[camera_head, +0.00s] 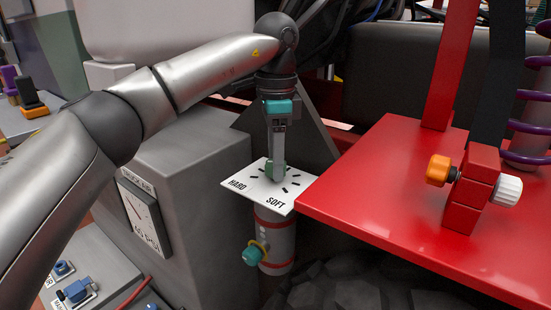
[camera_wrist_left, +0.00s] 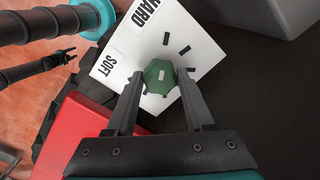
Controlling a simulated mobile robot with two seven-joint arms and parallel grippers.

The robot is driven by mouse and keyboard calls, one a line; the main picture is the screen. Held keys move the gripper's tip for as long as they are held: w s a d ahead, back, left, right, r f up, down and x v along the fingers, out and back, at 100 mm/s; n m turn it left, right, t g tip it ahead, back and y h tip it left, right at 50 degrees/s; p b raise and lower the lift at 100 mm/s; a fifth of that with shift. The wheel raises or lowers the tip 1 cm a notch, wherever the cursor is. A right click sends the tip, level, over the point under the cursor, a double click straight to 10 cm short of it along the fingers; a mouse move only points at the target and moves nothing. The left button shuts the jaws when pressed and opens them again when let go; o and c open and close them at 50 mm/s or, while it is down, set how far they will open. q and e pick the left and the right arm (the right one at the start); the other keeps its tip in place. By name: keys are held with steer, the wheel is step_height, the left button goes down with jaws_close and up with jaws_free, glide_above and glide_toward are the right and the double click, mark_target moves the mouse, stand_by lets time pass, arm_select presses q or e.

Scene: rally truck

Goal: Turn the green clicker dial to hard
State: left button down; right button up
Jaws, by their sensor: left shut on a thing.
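The green clicker dial (camera_wrist_left: 158,78) is a small faceted knob with a white mark on its top, in the wrist view. It sits on a white plate (camera_head: 258,194) with black ticks and the words HARD and SOFT. In the head view HARD is at the plate's left corner and SOFT at its front corner. My left gripper (camera_head: 276,171) points down over the plate and is shut on the dial, one finger on each side. The fingers hide much of the dial in the head view. Which tick the dial points to is unclear.
A red panel (camera_head: 390,190) with an orange knob (camera_head: 438,170) and a white knob (camera_head: 507,190) lies right of the plate. A grey box with a pressure gauge (camera_head: 143,217) stands left. A canister with a teal valve (camera_head: 252,254) is below the plate.

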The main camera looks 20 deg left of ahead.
arm_select(q)
steer(key=shift+c, duration=1.4)
jaws_free()
step_height(320, 180, up, 7)
steer(key=shift+f, duration=0.1)
step_height(320, 180, up, 8)
steer(key=p, duration=0.2)
steer(key=shift+r+p, duration=0.25)
steer(key=shift+p, duration=0.1)
